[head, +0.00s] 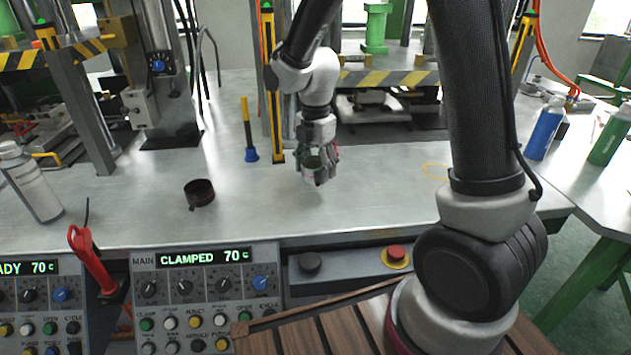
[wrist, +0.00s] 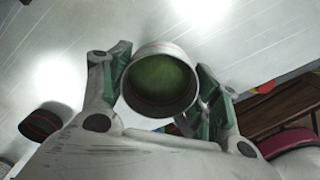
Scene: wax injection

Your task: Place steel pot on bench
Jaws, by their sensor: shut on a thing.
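The steel pot (head: 311,172) is a small round pot with green inside. In the head view it hangs upright between the fingers of my gripper (head: 319,168), just above the bench (head: 240,215) or touching it; I cannot tell which. In the wrist view the pot (wrist: 160,82) shows its open rim and green inside, with the fingers of my gripper (wrist: 160,90) closed on both its sides. The bench is a light metal top, bare right around the pot.
A dark ring-shaped dish (head: 200,193) stands on the bench to the left. A blue-based brush (head: 250,140) and a yellow-black post (head: 271,90) stand behind. A control panel (head: 205,290) reads CLAMPED in front. Bottles (head: 545,130) stand at right. The bench's front middle is clear.

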